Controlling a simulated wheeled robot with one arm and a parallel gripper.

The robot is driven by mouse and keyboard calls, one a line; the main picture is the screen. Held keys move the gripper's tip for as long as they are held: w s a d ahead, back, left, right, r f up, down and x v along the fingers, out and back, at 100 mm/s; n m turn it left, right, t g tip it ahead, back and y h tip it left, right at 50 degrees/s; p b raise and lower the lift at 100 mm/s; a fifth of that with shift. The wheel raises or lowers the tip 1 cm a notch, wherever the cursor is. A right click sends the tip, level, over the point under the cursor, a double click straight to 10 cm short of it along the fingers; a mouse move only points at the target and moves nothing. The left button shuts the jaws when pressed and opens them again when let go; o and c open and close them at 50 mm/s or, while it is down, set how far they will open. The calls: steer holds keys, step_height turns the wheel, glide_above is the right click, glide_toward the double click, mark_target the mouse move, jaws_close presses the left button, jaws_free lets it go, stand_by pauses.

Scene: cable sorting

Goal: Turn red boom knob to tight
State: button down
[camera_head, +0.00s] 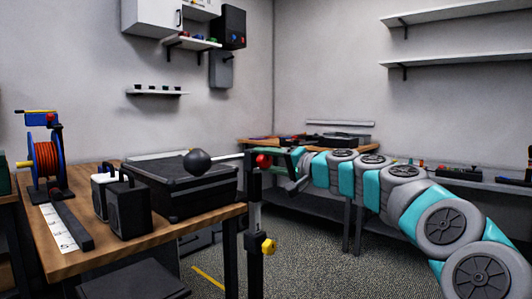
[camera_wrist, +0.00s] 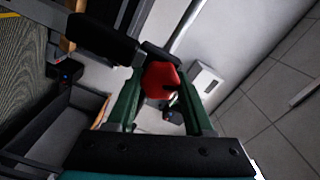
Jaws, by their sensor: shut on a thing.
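The red boom knob (camera_head: 264,160) sits at the top of a black stand (camera_head: 254,215), where a thin light boom rod (camera_head: 228,157) meets it. In the wrist view the red knob (camera_wrist: 160,80) is between the two green fingers of my gripper (camera_wrist: 158,92). My gripper (camera_head: 280,157) reaches in from the right and is shut on the knob. A dark round ball (camera_head: 197,162) is at the boom's left end. A yellow knob (camera_head: 268,246) is lower on the stand. I see no tight marking on the knob.
A wooden table (camera_head: 110,258) at the left holds a black case (camera_head: 180,190), black boxes (camera_head: 128,208) and a red cable reel (camera_head: 46,158). A back bench (camera_head: 245,143) stands behind the stand. Carpet is open between the stand and the back bench.

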steer(key=shift+f+m+p, duration=0.1)
steer(key=shift+m+p, duration=0.7)
steer(key=shift+m, duration=1.5)
steer(key=shift+c, duration=1.6)
jaws_free()
steer(key=shift+f, duration=0.1)
